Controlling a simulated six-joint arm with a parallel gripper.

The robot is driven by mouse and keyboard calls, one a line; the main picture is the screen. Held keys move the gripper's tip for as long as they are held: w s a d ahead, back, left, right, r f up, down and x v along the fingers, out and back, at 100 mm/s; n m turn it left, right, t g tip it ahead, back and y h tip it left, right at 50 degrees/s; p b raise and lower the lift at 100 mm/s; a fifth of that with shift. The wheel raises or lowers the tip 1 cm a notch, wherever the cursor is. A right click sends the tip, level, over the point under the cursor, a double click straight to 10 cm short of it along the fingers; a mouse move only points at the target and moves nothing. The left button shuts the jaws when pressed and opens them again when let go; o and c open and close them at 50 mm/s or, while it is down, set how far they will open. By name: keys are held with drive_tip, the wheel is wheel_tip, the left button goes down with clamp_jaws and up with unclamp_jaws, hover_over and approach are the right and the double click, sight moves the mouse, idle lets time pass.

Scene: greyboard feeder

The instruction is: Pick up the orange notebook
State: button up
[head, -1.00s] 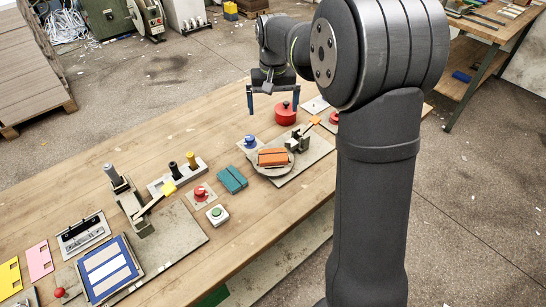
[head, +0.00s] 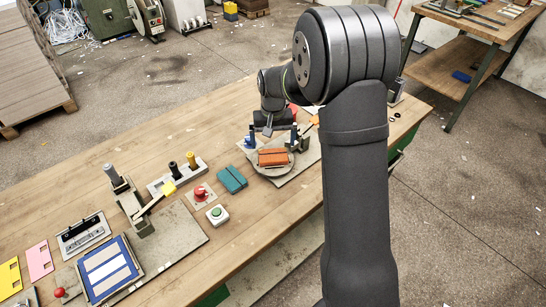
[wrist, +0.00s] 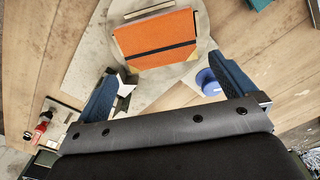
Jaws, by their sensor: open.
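The orange notebook (head: 272,158) lies on a round grey disc (head: 291,168) that sits on a pale board. In the wrist view the notebook (wrist: 158,40) shows at top centre, with a dark band across it and pale corners. My gripper (head: 272,137) is open and empty, just behind and above the notebook in the head view. In the wrist view its two blue fingers (wrist: 162,68) are spread wider than the notebook, with the notebook ahead of them. They do not touch it.
A blue round knob (wrist: 208,82) is close to the right finger in the wrist view. A metal bracket (head: 303,138) stands beside the disc. A teal notebook (head: 231,179) lies to the left. Red and green buttons, a holder with cylinders and a blue panel are farther left.

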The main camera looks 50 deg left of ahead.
sight(272, 150)
wheel_tip(272, 150, down, 4)
drive_tip(key=shift+s+r, duration=0.1)
drive_tip(key=shift+r, duration=0.1)
drive_tip(key=c, duration=1)
drive_tip(key=shift+r, duration=0.1)
